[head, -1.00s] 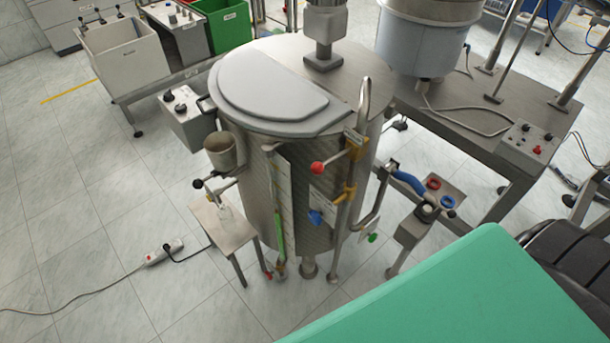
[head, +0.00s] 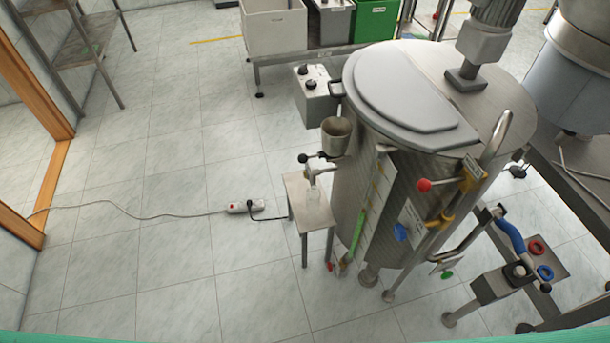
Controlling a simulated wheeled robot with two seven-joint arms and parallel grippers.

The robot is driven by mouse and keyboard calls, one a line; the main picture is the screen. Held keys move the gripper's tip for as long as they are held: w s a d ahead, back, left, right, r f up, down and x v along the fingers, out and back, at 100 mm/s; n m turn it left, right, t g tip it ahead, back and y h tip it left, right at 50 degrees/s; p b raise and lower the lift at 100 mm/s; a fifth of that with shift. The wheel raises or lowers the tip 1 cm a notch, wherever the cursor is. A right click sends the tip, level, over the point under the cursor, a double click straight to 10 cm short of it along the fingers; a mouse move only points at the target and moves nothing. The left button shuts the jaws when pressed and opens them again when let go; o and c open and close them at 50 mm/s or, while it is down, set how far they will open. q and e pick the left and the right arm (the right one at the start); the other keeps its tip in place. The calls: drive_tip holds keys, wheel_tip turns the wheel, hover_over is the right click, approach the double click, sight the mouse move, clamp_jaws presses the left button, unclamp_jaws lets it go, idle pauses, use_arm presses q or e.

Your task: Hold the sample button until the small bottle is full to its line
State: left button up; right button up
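The steel tank (head: 345,200) stands right of centre in the head view. On its left side is a small sample outlet with a black knob (head: 303,158), below a metal cup (head: 336,136). A small, pale, clear bottle (head: 313,193) appears to stand on the little steel side table (head: 309,213) under this outlet. Its fill line and liquid level are too small to make out. I cannot tell which control is the sample button. Neither of my grippers is in view.
A grey control box (head: 316,95) with black knobs is fixed to the tank's left. A power strip (head: 245,206) and its cable lie on the floor left of the side table. A pedestal with red and blue rings (head: 537,247) stands at the right. The floor at left is open.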

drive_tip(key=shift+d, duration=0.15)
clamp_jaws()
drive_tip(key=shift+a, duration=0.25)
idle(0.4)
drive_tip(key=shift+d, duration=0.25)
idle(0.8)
